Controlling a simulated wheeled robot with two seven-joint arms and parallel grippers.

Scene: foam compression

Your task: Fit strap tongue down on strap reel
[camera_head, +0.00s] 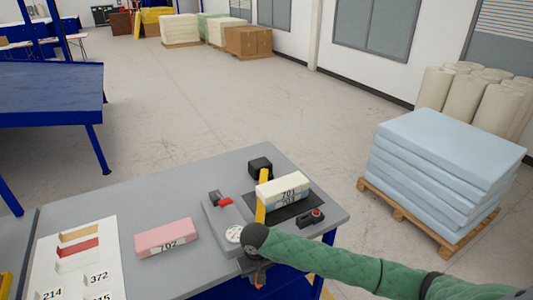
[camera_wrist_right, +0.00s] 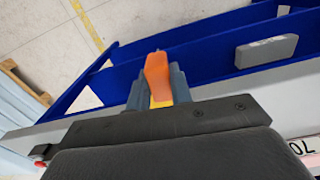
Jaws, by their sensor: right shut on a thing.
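My right gripper (camera_head: 258,276) is at the near edge of the grey table, low beside the dial device. In the right wrist view its grey fingers (camera_wrist_right: 158,88) are shut on an orange tongue (camera_wrist_right: 157,74), with a bit of yellow below it. A yellow strap (camera_head: 262,198) runs toward the near edge from a black block (camera_head: 260,167), which looks like the strap reel. The strap passes beside a cream and blue foam block (camera_head: 283,192) marked 701, on a dark plate (camera_head: 287,218). My wrist hides the strap's near end. My left gripper is not in view.
A grey dial device (camera_head: 228,222) with a red lever and a small black part with a red knob (camera_head: 313,216) flank the strap. Pink foam (camera_head: 166,238) marked 702 and a label sheet (camera_head: 82,260) lie left. Blue sheets (camera_head: 440,165) on a pallet stand right.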

